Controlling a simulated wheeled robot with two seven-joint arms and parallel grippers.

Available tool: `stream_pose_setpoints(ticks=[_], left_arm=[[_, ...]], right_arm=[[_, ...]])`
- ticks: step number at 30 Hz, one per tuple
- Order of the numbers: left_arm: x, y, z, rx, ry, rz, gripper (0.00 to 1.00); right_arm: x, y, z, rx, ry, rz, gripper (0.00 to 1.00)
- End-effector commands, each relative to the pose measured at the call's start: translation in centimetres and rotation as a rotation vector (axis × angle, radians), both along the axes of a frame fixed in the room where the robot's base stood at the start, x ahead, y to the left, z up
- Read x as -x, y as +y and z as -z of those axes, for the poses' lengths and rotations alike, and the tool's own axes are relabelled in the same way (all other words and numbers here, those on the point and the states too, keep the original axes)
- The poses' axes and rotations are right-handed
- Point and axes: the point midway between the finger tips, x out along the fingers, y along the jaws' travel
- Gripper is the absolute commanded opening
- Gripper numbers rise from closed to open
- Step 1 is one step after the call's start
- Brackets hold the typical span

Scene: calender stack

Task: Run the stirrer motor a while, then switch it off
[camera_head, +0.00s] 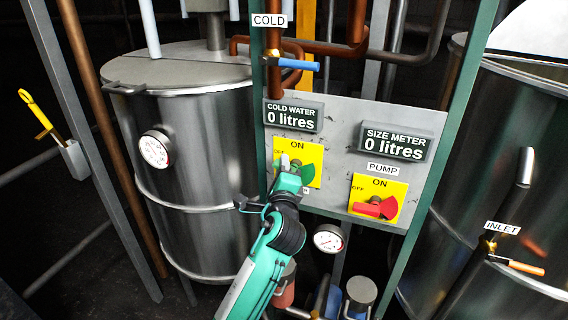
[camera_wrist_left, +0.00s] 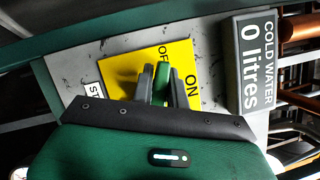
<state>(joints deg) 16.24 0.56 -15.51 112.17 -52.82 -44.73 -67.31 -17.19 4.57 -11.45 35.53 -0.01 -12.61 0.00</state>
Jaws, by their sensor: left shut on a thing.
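The stirrer switch is a green knob (camera_head: 308,174) on a yellow ON/OFF plate (camera_head: 312,153), at the lower left of the grey panel. My left gripper (camera_head: 290,169) is at this knob and covers part of it. In the left wrist view, the two grey fingers (camera_wrist_left: 161,84) are shut on the knob's green handle (camera_wrist_left: 162,82). The handle lies in line with the OFF side of the plate (camera_wrist_left: 181,58). A white label beginning "ST" (camera_wrist_left: 93,98) is partly hidden beside the plate. My right gripper is not in view.
The pump switch's red knob (camera_head: 377,207) points to OFF, right of my gripper. The cold water meter (camera_head: 293,115) and size meter (camera_head: 395,142) read 0 litres. Steel tanks stand left (camera_head: 200,150) and right (camera_head: 490,170). Green posts flank the panel; a gauge (camera_head: 328,238) hangs below.

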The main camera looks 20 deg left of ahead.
Motion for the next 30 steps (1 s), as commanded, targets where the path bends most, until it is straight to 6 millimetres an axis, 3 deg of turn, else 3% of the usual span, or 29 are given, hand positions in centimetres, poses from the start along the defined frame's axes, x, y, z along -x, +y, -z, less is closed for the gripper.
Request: stream_pose_setpoints(ticks=[12, 30], left_arm=[[0.0, 0.2, 0.7, 0.300, 0.012, -0.001, 0.00], [0.0, 0.2, 1.1, 0.404, 0.016, -0.001, 0.00]], right_arm=[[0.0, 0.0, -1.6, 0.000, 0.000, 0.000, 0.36], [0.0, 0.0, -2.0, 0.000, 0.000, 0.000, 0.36]])
